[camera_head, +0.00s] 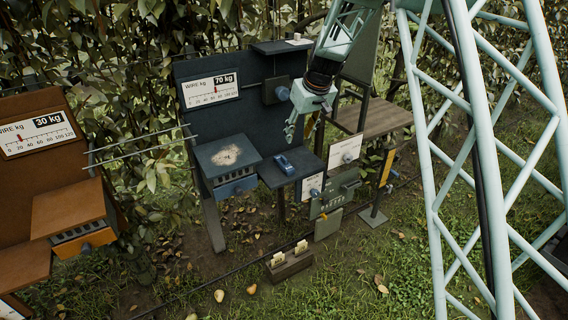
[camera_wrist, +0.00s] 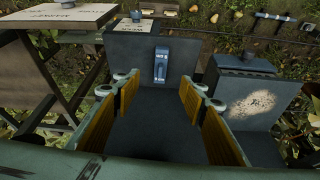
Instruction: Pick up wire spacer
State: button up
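A small blue device (camera_head: 284,163), which looks like the wire spacer though I cannot be sure, lies on a dark shelf (camera_head: 270,178) at the centre of the head view. In the wrist view the blue device (camera_wrist: 161,65) is upper centre, seen between and beyond the fingertips. My gripper (camera_head: 291,131) hangs above the shelf, pointing down, apart from the device. In the wrist view my gripper (camera_wrist: 159,82) has its yellow-padded fingers wide apart with nothing between them.
A dark panel (camera_head: 245,95) with a 70 kg gauge stands behind the shelf. A dark box (camera_head: 225,155) with a pale patch is left of it. Signs (camera_head: 345,150) stand close on the right. A wooden crate (camera_head: 289,264) lies on the ground. A brown 30 kg station (camera_head: 75,205) is far left.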

jog(key=p, duration=0.1)
send_near(285, 158)
notch_tip(285, 158, up, 2)
jog(key=shift+s+d+n, duration=0.3)
jog(key=shift+s, duration=0.05)
jog(key=shift+f, duration=0.1)
jog(key=shift+p+x, duration=0.3)
jog(key=shift+x, duration=3.9)
jog(key=shift+w+a, duration=0.1)
jog(key=shift+x, duration=2.55)
jog(key=shift+c, duration=0.2)
jog(key=c, duration=0.9)
